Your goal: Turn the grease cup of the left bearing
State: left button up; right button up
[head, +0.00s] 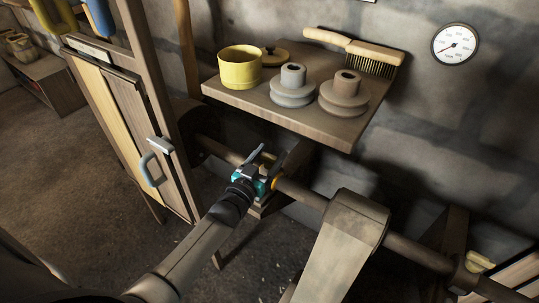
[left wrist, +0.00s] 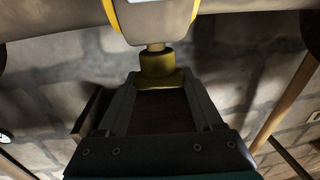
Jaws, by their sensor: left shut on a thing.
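The left bearing shows in the left wrist view as a pale housing (left wrist: 150,22) with yellow edges, on a shaft across the top. Its brass-yellow grease cup (left wrist: 158,66) sits on a short stem against the housing. My left gripper (left wrist: 160,80) has its two fingers on either side of the cup, shut on it at the fingertips. In the head view my left gripper (head: 268,162) is at the shaft (head: 310,197), beside a yellow bearing edge (head: 276,184). The cup is hidden there. My right gripper is not in view.
A wooden shelf (head: 320,131) above holds a yellow pot (head: 240,68), two grey pulleys (head: 292,88) and a brush (head: 375,55). A wooden cabinet (head: 125,125) with a blue handle stands left. A broad brown piece (head: 345,235) crosses the shaft to the right. A gauge (head: 455,44) hangs on the wall.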

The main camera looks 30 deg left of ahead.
pick_arm(q)
jog(key=shift+m+h, duration=0.5)
jog(key=shift+h, duration=0.4)
jog(key=shift+m+h, duration=0.3)
jog(key=o, duration=1.3)
jog(key=shift+o, duration=0.2)
jog(key=shift+s, duration=0.15)
